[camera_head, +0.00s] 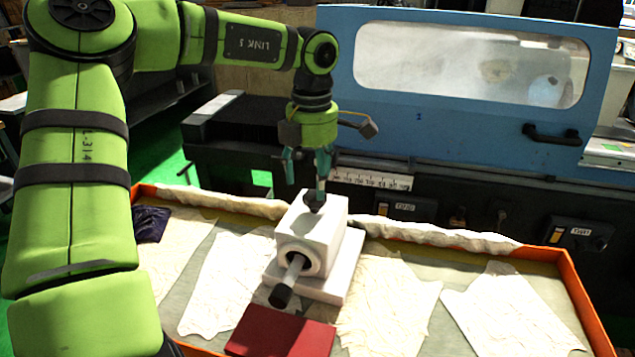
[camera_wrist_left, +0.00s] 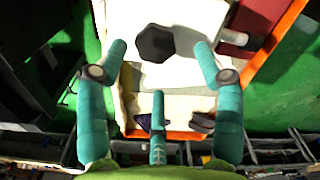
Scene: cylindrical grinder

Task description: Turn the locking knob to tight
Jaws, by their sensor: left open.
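The locking knob (camera_head: 314,204) is a small dark knob on top of a white block (camera_head: 303,240). In the left wrist view the knob (camera_wrist_left: 155,43) shows as a black, roughly six-sided cap. My left gripper (camera_head: 312,182) points straight down over the block, with its teal fingers at the knob. In the left wrist view its three fingers (camera_wrist_left: 158,65) are spread apart, with gaps between them and the knob. It is open. Whether any finger touches the knob is not clear. My right gripper is not in view.
A grey shaft with a black end (camera_head: 281,296) sticks out of the block's front. A dark red plate (camera_head: 280,334) lies in front. Creased pale cloths (camera_head: 225,285) lie in the orange-rimmed tray (camera_head: 572,285). A blue machine cover (camera_head: 450,125) stands behind.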

